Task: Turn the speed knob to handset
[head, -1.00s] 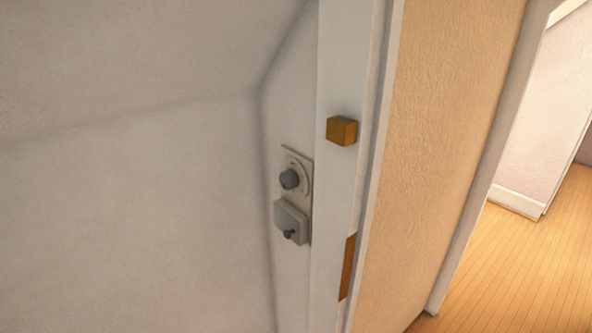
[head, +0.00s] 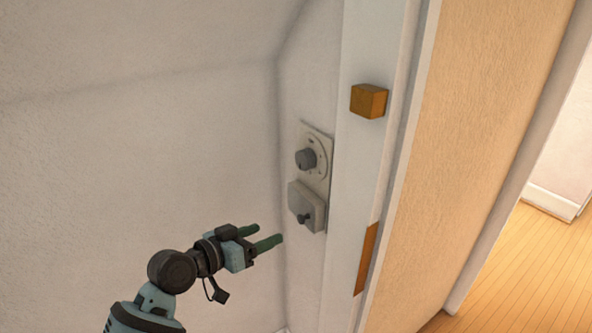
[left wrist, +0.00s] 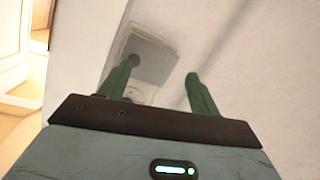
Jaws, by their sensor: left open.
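The speed knob (head: 306,158), a dark grey round knob, sits on a pale dial plate (head: 322,150) on the narrow wall strip beside the door frame. The markings are too small to read. My left gripper (head: 270,234) is open and empty, below and left of the knob, apart from it. In the left wrist view my left gripper (left wrist: 160,70) has its two green fingers spread. Part of the pale dial (left wrist: 138,95) shows between them, low down; the knob itself cannot be made out there. My right gripper is not in view.
A pale box with a small dark switch (head: 303,218) is mounted just below the dial; the box (left wrist: 158,48) also shows in the left wrist view. An orange-brown block (head: 369,101) juts from the white door frame. A sloped ceiling surface (head: 140,150) fills the left.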

